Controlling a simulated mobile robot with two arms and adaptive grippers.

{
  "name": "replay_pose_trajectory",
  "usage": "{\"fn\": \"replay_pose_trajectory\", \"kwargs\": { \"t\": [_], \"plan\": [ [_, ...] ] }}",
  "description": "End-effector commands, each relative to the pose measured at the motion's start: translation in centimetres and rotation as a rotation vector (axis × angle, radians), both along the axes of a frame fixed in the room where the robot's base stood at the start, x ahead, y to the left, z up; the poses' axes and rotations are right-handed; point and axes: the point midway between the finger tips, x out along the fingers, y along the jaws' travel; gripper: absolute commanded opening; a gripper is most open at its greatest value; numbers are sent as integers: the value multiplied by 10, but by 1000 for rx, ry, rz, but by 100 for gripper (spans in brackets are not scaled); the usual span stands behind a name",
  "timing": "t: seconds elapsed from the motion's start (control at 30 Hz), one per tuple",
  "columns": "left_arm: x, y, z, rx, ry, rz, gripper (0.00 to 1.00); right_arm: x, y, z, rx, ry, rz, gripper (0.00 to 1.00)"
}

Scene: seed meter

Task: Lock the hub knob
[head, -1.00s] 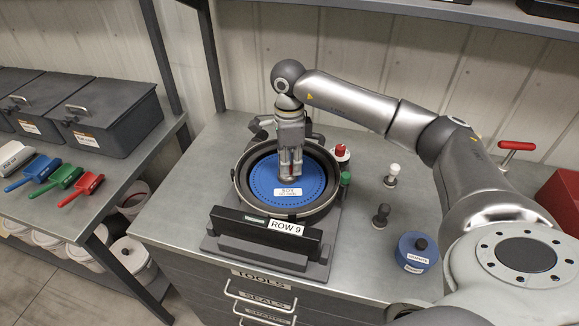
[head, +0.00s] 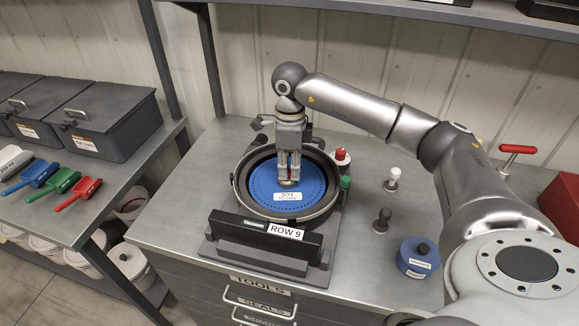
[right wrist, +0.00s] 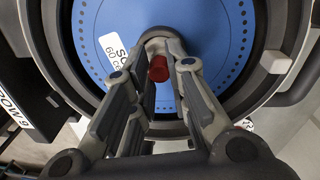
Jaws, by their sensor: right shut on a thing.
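The seed meter (head: 237,187) is a round dark housing in a stand on the bench, with a blue "SOY" seed disc (head: 262,181) lying inside it. The hub knob is at the disc's centre, mostly hidden by my fingers in the head view. In the right wrist view a red part of the hub knob (right wrist: 158,69) shows between the fingertips, over the blue disc. My right gripper (head: 289,178) points straight down and is shut on the knob. My left gripper is not in view.
A "ROW 9" bar (head: 265,231) stands in front of the meter. Red-topped (head: 342,157), green (head: 346,183), white (head: 393,176) and dark (head: 384,216) knobbed pieces and a blue round container (head: 417,256) stand to the right. Scoops lie on the left bench.

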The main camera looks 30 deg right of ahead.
Motion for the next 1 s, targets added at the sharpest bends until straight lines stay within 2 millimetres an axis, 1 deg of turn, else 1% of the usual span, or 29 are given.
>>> {"fn": "replay_pose_trajectory", "kwargs": {
  "t": [0.03,0.2,0.47,0.57,0.67,0.77,1.0],
  "plan": [
    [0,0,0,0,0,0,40,1,-1,1,-1,-3,-1,17],
    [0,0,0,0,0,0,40,0,-1,1,0,-2,0,39],
    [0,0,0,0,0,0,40,0,0,0,0,0,1,39],
    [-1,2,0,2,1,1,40,0,0,3,0,-1,1,39],
    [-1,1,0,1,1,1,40,2,0,14,1,-3,1,39],
    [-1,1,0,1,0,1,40,3,-1,32,1,-6,1,39],
    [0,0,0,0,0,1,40,5,-3,84,1,-6,1,39]
  ]
}}
